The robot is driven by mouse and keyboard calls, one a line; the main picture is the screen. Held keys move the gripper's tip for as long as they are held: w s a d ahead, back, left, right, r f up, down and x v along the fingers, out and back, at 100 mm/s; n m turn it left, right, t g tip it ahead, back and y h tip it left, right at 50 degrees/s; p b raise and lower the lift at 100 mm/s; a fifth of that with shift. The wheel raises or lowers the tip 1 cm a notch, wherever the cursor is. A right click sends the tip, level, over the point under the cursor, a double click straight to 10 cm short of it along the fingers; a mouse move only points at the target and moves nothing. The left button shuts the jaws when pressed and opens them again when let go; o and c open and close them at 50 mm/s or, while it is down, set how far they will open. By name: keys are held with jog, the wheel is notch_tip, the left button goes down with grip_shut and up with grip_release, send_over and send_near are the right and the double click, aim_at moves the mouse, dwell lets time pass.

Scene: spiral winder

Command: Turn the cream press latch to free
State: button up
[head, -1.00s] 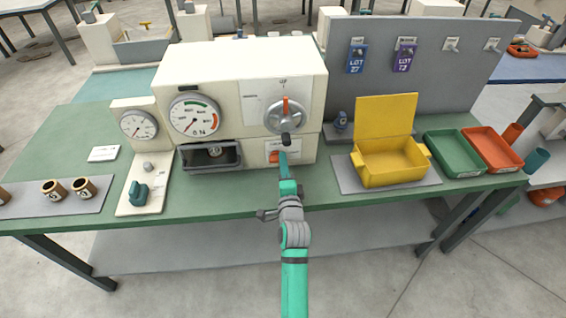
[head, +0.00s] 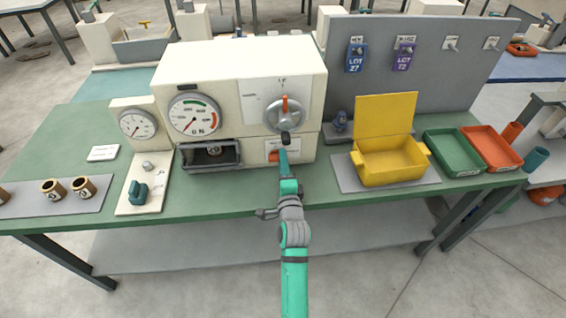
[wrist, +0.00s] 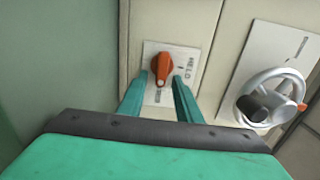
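The latch knob (wrist: 162,66) is orange and sits on a white plate on the front of the cream press (head: 240,75). The plate reads HELD beside the knob. In the head view the knob (head: 273,156) is partly beside and behind my gripper (head: 283,155). In the wrist view my gripper (wrist: 159,80) has its two teal fingers apart, one on each side of the lower part of the knob. I cannot tell whether either finger touches it. The knob's pointed end is up in the wrist view.
A handwheel (head: 287,117) with a dark handle is just above the latch, close to my fingers. An open yellow box (head: 390,165) stands to the right. A drawer-like opening (head: 212,154) is to the left. The bench front (head: 230,198) is clear.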

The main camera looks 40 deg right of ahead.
jog(key=v, duration=1)
jog(key=shift+s+a, duration=0.15)
jog(key=shift+s, duration=0.2)
jog(key=s+a+f+n+y, duration=0.2)
jog(key=s+a+f+n, duration=0.15)
jog(key=a, duration=0.35)
jog(key=s+a+f+n+y, duration=0.1)
jog(key=s+a+f+n, duration=0.1)
jog(key=s+a+n, duration=0.3)
jog(key=s+a+f+n+y, duration=0.2)
jog(key=s+a+f+n, duration=0.15)
jog(key=a, duration=0.45)
jog(key=s+a+r+n+y, duration=0.3)
jog(key=s+a+n+y, duration=0.1)
jog(key=s+a+n, duration=0.8)
jog(key=s+a, duration=0.1)
jog(key=s, duration=0.2)
jog(key=shift+s+r+n+y, duration=0.25)
jog(key=shift+n+y, duration=0.05)
jog(key=shift+a, duration=0.1)
jog(key=shift+c, duration=0.3)
